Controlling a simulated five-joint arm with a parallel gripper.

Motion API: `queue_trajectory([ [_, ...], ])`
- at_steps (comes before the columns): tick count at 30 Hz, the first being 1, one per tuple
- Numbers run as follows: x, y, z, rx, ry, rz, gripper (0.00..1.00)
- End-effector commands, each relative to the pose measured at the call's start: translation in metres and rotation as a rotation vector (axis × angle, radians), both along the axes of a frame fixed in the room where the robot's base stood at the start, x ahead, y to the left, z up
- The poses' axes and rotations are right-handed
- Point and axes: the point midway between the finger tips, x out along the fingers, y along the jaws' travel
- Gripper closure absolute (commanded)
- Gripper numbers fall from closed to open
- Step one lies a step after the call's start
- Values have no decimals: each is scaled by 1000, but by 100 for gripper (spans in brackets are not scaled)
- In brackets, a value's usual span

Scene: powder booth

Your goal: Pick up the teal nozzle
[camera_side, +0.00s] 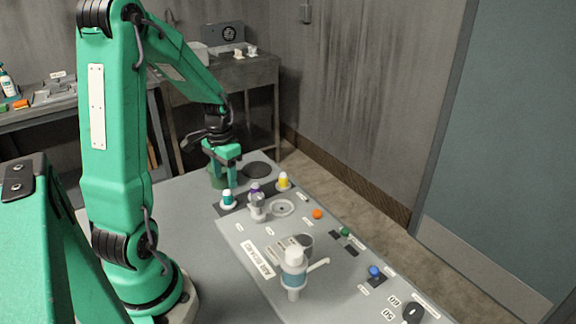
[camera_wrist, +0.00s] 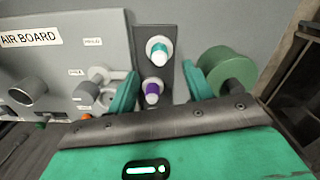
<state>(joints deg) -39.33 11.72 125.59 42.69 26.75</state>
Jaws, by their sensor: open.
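The teal nozzle (camera_side: 228,197), teal with a white tip, stands at the near left end of a dark rack strip. In the wrist view the teal nozzle (camera_wrist: 158,47) shows beyond the fingertips, roughly centred between them. A purple nozzle (camera_side: 256,189) stands beside it; in the wrist view the purple nozzle (camera_wrist: 152,90) lies between the fingers. A yellow nozzle (camera_side: 283,181) is at the strip's far end, hidden in the wrist view. My gripper (camera_side: 226,170) is open and empty above and behind the strip; its green fingers (camera_wrist: 160,78) flank the strip.
A green cylinder (camera_wrist: 230,70) stands close to the right finger in the wrist view. Bare tabletop lies left of the board.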

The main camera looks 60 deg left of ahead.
Motion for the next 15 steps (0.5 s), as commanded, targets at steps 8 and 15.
queue_trajectory([
  [8, 0, 0, -12, 0, 0, 0, 49],
  [15, 0, -1, -20, -1, 2, 0, 49],
])
